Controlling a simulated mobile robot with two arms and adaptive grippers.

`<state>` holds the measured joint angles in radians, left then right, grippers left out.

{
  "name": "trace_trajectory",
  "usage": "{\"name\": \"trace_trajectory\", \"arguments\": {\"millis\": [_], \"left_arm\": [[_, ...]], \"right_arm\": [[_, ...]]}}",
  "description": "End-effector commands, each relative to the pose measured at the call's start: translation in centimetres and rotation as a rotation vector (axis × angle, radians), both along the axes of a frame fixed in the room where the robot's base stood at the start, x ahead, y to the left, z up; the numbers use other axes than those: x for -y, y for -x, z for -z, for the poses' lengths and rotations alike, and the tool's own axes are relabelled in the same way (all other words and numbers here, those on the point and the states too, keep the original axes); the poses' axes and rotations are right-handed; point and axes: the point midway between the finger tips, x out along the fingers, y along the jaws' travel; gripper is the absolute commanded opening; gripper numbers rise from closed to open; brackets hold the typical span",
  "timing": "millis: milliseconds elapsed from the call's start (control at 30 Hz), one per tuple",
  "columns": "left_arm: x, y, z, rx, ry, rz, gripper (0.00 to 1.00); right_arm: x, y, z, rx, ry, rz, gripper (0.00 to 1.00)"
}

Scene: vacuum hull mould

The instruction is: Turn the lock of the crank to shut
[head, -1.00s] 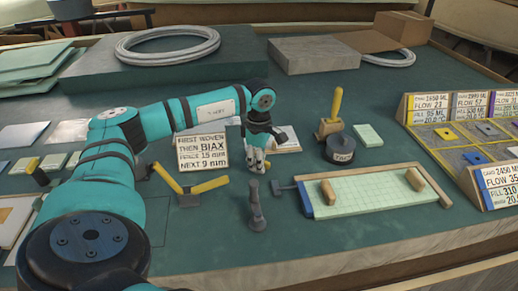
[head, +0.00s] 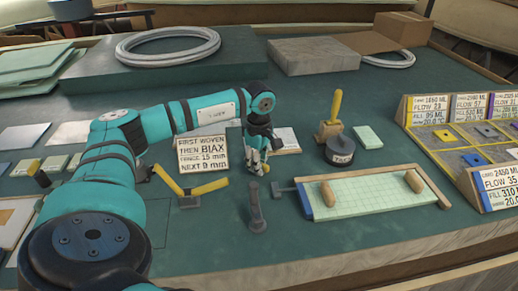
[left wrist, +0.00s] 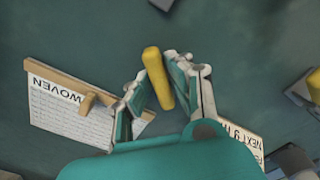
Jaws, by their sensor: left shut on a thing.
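My left gripper (head: 258,163) reaches down over the middle of the table. In the left wrist view its fingers (left wrist: 160,92) are shut on a short yellow handle (left wrist: 157,78), which lies between them. The tip of that handle shows below the fingers in the head view (head: 265,168). What the handle joins is hidden. A tool with two yellow arms (head: 210,187) on a dark base is left of the gripper, apart from it. A grey upright lever (head: 254,210) stands in front of it. I cannot tell which part is the crank's lock. My right gripper is not in view.
A lettered sign (head: 203,156) stands close left of the gripper. A green gridded board (head: 365,195) with wooden grips lies to the right. A yellow-handled tool (head: 331,115) and a dark round weight (head: 340,150) stand behind it. A tray of cards (head: 440,150) fills the right side.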

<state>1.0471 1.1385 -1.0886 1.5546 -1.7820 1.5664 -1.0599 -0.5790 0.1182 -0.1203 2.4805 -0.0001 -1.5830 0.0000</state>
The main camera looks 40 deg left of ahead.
Motion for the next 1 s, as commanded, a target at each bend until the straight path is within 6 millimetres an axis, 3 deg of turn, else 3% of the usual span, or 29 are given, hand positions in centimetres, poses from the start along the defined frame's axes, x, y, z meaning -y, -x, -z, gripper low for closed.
{"name": "trace_trajectory", "arguments": {"millis": [300, 633, 833, 1000], "left_arm": [[0.1, 0.1, 0.0, -0.003, 0.000, 0.218, 0.00], [0.1, 0.1, 0.0, -0.003, 0.001, 0.256, 0.00], [0.1, 0.1, 0.0, -0.003, 0.002, 0.443, 0.00], [0.1, 0.1, 0.0, -0.003, 0.002, 0.492, 0.00]], "right_arm": [[0.0, 0.0, -0.6, 0.000, 0.000, 0.000, 0.47], [0.1, 0.0, -0.6, 0.001, 0.002, 0.000, 0.47], [0.1, 0.0, -1.0, 0.002, 0.004, -0.002, 0.47], [0.1, 0.0, -1.0, 0.002, 0.004, -0.002, 0.47]]}}
